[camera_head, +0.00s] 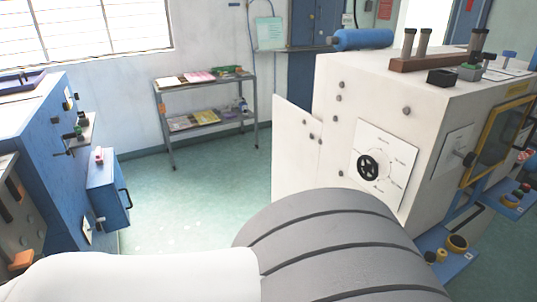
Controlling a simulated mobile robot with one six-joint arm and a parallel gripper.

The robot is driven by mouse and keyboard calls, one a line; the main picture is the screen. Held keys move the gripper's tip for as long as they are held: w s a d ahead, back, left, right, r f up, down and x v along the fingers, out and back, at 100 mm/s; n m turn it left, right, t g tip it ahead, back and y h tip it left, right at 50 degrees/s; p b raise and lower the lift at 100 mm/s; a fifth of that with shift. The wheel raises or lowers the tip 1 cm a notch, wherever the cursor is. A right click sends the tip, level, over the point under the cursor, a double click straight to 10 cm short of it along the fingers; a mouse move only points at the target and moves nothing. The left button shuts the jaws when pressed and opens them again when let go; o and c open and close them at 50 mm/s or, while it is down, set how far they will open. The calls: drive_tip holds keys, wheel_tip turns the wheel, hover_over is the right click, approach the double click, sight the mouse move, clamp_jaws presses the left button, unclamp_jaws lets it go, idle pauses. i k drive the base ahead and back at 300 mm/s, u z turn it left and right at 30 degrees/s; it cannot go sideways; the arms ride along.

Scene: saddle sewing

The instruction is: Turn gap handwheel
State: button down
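A black handwheel (368,167) sits on a square white dial plate (395,150) with markings around the wheel. The plate is on the near face of a large white machine (345,95) at the right. I take this wheel to be the gap handwheel, but the plate's lettering is too small to read. A white and ribbed grey part of what looks like my arm fills the bottom of the view, below and in front of the wheel. My gripper is not in view. The wheel is fully visible.
A thin white panel (296,150) stands out to the left of the dial. A yellow-framed window (497,140) and blue ledges with knobs are on the machine's right side. A blue machine (60,140) stands at the left. Green floor (190,195) between is clear, with a shelf (207,105) behind.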

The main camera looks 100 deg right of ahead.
sight(368, 167)
drive_tip(key=z, duration=4.5)
drive_tip(key=i, duration=0.35)
drive_tip(key=u, duration=0.1)
drive_tip(key=k, duration=0.35)
drive_tip(key=u, duration=0.1)
